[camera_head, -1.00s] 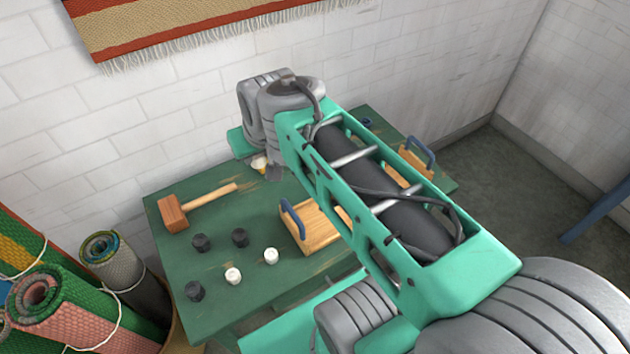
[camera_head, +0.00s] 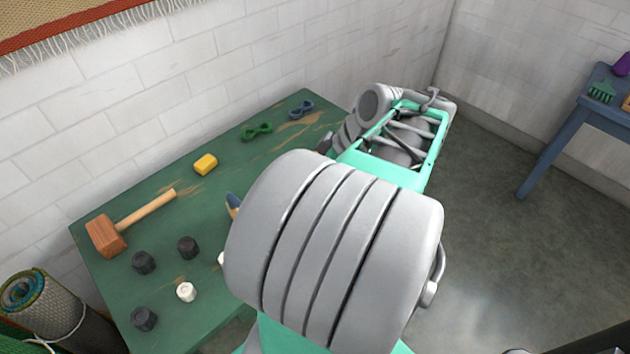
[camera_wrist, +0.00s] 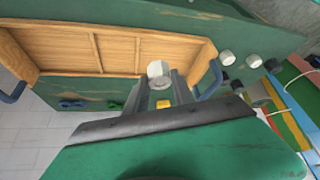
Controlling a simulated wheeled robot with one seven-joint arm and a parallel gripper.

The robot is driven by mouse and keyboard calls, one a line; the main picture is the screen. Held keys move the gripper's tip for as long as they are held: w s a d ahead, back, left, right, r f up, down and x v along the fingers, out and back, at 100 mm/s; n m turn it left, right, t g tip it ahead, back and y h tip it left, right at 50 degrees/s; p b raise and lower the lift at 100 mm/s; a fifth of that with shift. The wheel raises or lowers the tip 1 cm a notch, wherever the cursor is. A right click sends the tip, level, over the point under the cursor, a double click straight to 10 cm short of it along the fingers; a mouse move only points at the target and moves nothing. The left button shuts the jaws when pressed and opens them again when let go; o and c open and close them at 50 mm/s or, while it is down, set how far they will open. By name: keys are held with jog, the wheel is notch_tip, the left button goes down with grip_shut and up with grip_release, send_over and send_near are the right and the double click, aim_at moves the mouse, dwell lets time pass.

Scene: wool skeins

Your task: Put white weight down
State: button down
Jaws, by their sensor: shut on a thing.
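In the wrist view my gripper (camera_wrist: 159,80) is shut on a white weight (camera_wrist: 158,69), which shows between the fingertips. The held weight appears over the near edge of the wooden tray (camera_wrist: 65,50), a divided box with blue handles; I cannot tell how high above it. In the head view my arm hides the gripper and most of the tray; only a bit of blue handle (camera_head: 232,202) shows. Another white weight (camera_head: 186,292) stands on the green table (camera_head: 225,185), and a further one (camera_head: 221,259) is partly hidden by my arm.
Dark weights (camera_head: 187,247) stand near the white ones. A wooden mallet (camera_head: 120,228), a yellow block (camera_head: 205,164), a green item (camera_head: 257,131) and a blue item (camera_head: 301,110) lie along the table's wall side. A blue side table (camera_head: 560,130) stands at right.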

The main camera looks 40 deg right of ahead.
jog(key=w+d+f, duration=0.2)
jog(key=f, duration=0.1)
jog(key=w+d+f, duration=0.3)
jog(key=w+d+f+b, duration=0.1)
jog(key=w+d+f, duration=0.1)
jog(key=w, duration=0.1)
jog(key=shift+w+d+f, duration=0.2)
jog(key=shift+d+f, duration=0.1)
jog(key=shift+f, duration=0.1)
jog(key=shift+f+b, duration=0.3)
jog(key=shift+f, duration=1.35)
jog(key=c, duration=1.1)
grip_release()
jog(key=shift+r+p, duration=0.3)
jog(key=p+v, duration=0.1)
jog(key=v, duration=1)
jog(key=shift+s+d+r, duration=0.15)
jog(key=shift+s+r, duration=0.1)
jog(key=shift+r, duration=0.05)
